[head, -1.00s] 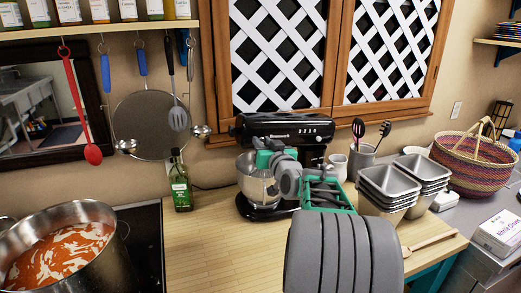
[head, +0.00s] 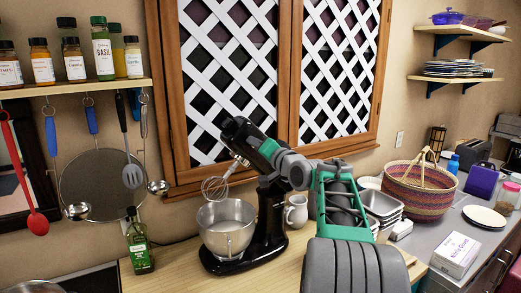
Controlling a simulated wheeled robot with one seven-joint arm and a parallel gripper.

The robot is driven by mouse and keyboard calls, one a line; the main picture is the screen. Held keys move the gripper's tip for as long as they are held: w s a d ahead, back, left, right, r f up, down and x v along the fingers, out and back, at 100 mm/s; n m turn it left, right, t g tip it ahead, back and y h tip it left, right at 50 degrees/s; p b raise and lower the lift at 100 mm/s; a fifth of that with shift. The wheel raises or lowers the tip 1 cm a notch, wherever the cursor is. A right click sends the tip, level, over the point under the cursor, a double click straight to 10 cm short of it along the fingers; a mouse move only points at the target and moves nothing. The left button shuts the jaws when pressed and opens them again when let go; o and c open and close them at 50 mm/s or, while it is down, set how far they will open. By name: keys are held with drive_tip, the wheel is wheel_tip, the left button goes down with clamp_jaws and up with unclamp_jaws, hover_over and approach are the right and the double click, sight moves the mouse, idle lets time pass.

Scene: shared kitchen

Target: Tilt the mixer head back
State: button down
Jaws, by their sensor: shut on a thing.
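The black stand mixer (head: 267,212) stands on the wooden counter. Its head (head: 244,138) is tilted back, the front end raised up to the left. The wire whisk (head: 216,187) hangs from the head, clear above the steel bowl (head: 226,226), which sits on the mixer base. My gripper (head: 270,150), green and grey, is at the near side of the raised head and shut on it. The fingertips and the exact contact are partly hidden by the gripper's own body and arm.
Behind the mixer is a lattice-door cabinet (head: 232,70). An olive oil bottle (head: 138,243) stands left of the bowl. A white pitcher (head: 297,211), metal pans (head: 380,203) and a woven basket (head: 418,190) stand to the right. Ladles hang on the left wall.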

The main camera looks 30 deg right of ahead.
drive_tip(key=shift+d+r, duration=0.3)
drive_tip(key=shift+r, duration=0.05)
drive_tip(key=c, duration=1.3)
unclamp_jaws()
drive_tip(key=shift+a+f, duration=0.1)
drive_tip(key=shift+o, duration=0.5)
drive_tip(key=shift+s+f, duration=0.1)
drive_tip(key=s+b, duration=0.3)
drive_tip(key=s, duration=0.4)
drive_tip(key=shift+s, duration=0.35)
